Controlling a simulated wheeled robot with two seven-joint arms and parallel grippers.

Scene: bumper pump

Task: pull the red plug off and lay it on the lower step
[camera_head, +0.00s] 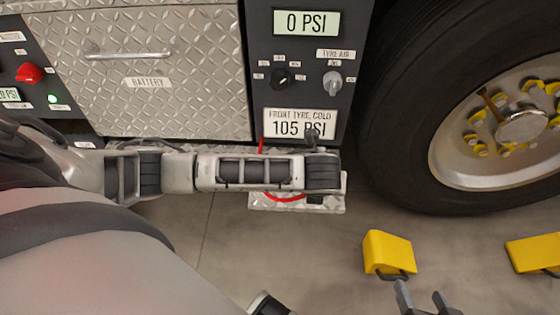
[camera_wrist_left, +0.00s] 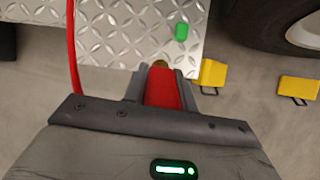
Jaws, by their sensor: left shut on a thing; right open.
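The red plug (camera_wrist_left: 163,92) is between the two fingers of my left gripper (camera_wrist_left: 160,73), which is shut on it. A brass-coloured tip shows at the plug's far end, over the edge of a tread plate. The lower step (camera_head: 262,201) is a tread-plate ledge below the panel, partly hidden by my left arm in the head view. It seems to be the tread plate (camera_wrist_left: 112,38) in the left wrist view. My right gripper (camera_head: 422,298) is open and empty at the bottom edge.
A small green piece (camera_wrist_left: 181,32) is on the tread plate. Yellow chocks (camera_head: 388,252) (camera_head: 533,254) stand on the floor. The tyre (camera_head: 385,125) is at the right.

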